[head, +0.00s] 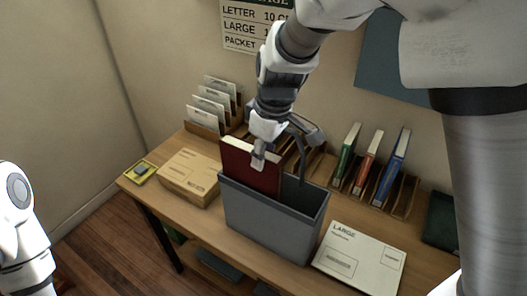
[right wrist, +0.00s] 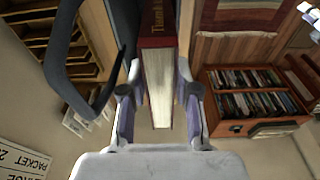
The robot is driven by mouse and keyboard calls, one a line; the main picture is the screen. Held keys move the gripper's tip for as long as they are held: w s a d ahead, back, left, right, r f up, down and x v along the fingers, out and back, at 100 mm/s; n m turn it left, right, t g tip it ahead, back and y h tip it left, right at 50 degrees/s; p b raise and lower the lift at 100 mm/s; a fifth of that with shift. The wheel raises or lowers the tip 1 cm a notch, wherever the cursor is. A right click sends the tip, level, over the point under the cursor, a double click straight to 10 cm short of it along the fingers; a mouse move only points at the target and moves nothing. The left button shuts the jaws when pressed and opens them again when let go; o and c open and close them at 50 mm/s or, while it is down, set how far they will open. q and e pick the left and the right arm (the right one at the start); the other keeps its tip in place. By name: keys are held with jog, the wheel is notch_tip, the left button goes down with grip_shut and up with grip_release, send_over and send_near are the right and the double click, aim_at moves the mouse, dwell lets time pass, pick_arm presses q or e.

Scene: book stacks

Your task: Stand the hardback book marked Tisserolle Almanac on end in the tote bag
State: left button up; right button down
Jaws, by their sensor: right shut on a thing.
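The red hardback book (head: 250,168) stands upright at the left part of the grey tote bag (head: 268,222), its lower end hidden behind the bag's front wall. My right gripper (head: 259,155) is shut on the book's upper edge from above. In the right wrist view the book (right wrist: 158,80) sits between both fingers, its pale pages facing the camera; the lettering on its red spine is only partly readable. A dark bag handle (right wrist: 75,75) arches beside the gripper. I cannot tell whether the book touches the bag's floor. My left gripper is out of view.
A cardboard box (head: 188,177) is left of the bag, and a large white envelope (head: 360,258) lies to its right. Behind are a rack of envelopes (head: 212,108) and slots holding a green book (head: 347,155), a red book and a blue book (head: 393,168).

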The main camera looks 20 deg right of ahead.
aim_at(263, 178)
jog(key=shift+f+b, duration=0.5)
jog(key=shift+f, duration=0.25)
jog(key=shift+f, duration=0.1)
jog(key=shift+f+b, duration=1.05)
jog(key=shift+f, duration=0.35)
jog(key=shift+f+b, duration=1.15)
jog(key=shift+f, duration=0.3)
jog(key=c, duration=0.8)
grip_release()
jog(key=shift+o, duration=0.2)
